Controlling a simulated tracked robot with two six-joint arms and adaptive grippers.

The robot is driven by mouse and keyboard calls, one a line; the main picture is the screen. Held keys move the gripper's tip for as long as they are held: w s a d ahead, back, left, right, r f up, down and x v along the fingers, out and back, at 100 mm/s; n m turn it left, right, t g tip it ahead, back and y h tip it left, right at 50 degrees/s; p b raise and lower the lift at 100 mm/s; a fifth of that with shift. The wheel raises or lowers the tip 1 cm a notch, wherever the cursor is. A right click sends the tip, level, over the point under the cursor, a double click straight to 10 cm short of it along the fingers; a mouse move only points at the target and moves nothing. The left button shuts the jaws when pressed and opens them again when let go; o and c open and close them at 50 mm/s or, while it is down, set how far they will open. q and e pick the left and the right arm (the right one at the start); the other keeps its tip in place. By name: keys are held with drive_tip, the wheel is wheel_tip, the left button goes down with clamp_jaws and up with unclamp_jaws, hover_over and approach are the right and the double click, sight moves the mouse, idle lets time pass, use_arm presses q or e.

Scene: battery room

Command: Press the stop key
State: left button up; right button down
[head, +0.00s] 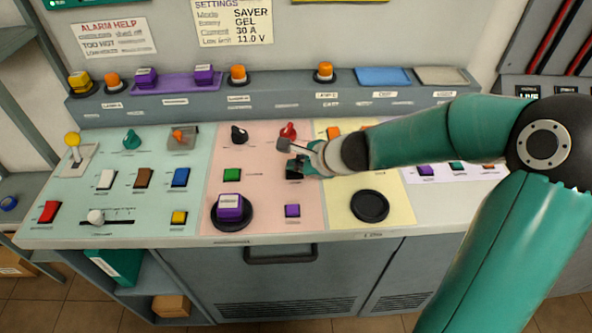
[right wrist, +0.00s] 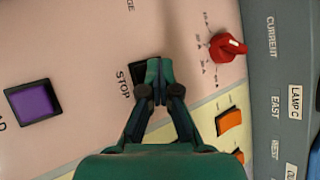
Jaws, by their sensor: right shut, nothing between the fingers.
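The stop key is a dark key (right wrist: 138,72) beside the printed word STOP on the pink panel (right wrist: 80,45). In the right wrist view, the fingertips of my right gripper (right wrist: 155,78) are shut, empty, and cover part of the key. Whether they touch it, I cannot tell. In the head view my right gripper (head: 298,165) is low over the pink panel and hides most of the key. My left gripper is in neither view.
A red knob (right wrist: 228,47) labelled CURRENT and a purple key (right wrist: 34,104) are near the stop key. Orange rocker switches (right wrist: 229,121) are on the yellow panel. A green key (head: 232,175) and a purple block (head: 230,206) on a black disc are to the left.

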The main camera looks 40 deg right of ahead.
drive_tip(key=shift+f, duration=0.2)
drive_tip(key=shift+r, duration=0.15)
drive_tip(key=shift+r+p, duration=0.8)
wheel_tip(320, 180, up, 5)
drive_tip(key=p, duration=0.5)
idle(0.9)
